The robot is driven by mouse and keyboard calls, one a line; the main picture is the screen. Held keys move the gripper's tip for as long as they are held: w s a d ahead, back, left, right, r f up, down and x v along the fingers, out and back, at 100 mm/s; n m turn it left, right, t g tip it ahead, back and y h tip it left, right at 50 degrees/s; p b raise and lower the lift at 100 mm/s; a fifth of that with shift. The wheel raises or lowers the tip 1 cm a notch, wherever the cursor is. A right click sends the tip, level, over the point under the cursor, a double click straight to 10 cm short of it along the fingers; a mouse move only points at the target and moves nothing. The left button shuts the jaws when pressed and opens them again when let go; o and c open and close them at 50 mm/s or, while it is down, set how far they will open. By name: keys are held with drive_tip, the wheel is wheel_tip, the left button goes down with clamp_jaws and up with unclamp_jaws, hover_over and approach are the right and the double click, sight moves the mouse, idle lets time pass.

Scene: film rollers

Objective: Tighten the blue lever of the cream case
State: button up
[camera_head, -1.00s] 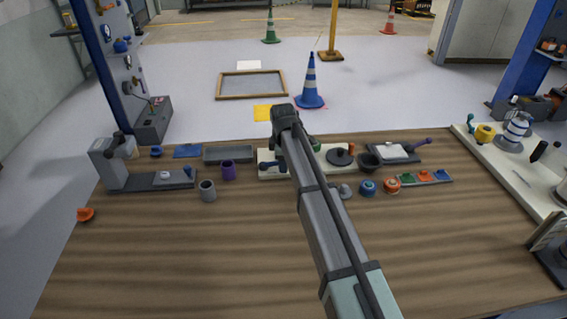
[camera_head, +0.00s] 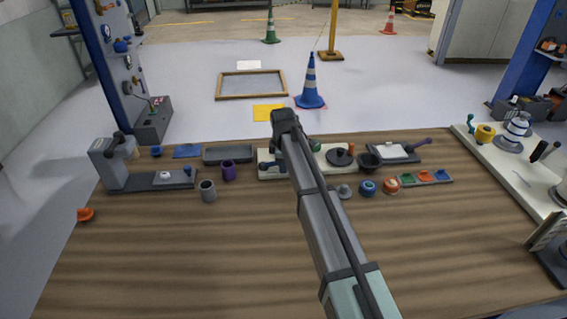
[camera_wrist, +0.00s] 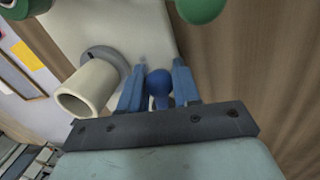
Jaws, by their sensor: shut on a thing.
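The cream case (camera_wrist: 110,25) fills the upper middle of the wrist view as a pale plate with a cream cylinder (camera_wrist: 92,88) standing out of a grey ring. The blue lever (camera_wrist: 159,88) shows its round knob there. My gripper (camera_wrist: 160,78) is shut on the lever, with one blue finger on each side of the knob. The lever's lower part is hidden. In the head view the cream case (camera_head: 264,156) lies at the back middle of the bench, partly covered by my arm. My gripper's fingers cannot be made out in that view.
Green knobs (camera_wrist: 200,10) stand close above the fingers in the wrist view. A purple cup (camera_head: 228,171) and grey cup (camera_head: 208,191) stand left of the case. A dark bowl (camera_head: 369,162) stands right. The bench front (camera_head: 180,260) is clear.

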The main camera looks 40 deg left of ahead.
clamp_jaws()
drive_tip(key=shift+s, duration=0.1)
drive_tip(key=s+m, duration=0.2)
drive_tip(key=m, duration=0.1)
drive_tip(key=shift+d, duration=0.35)
drive_tip(key=s+m, duration=0.1)
drive_tip(key=m, duration=0.1)
drive_tip(key=s+m+h, duration=0.1)
drive_tip(key=shift+s+m, duration=0.1)
drive_tip(key=shift+m, duration=0.3)
drive_tip(key=s+m, duration=0.2)
drive_tip(key=m, duration=0.1)
drive_tip(key=shift+a+h, duration=0.35)
drive_tip(key=shift+h, duration=0.05)
drive_tip(key=shift+s+a+m+h, duration=0.15)
drive_tip(key=shift+s+a+m, duration=0.25)
drive_tip(key=shift+m, duration=0.5)
drive_tip(key=shift+s+a+m+h, duration=0.15)
drive_tip(key=shift+s+m, duration=0.3)
drive_tip(key=shift+m, duration=0.45)
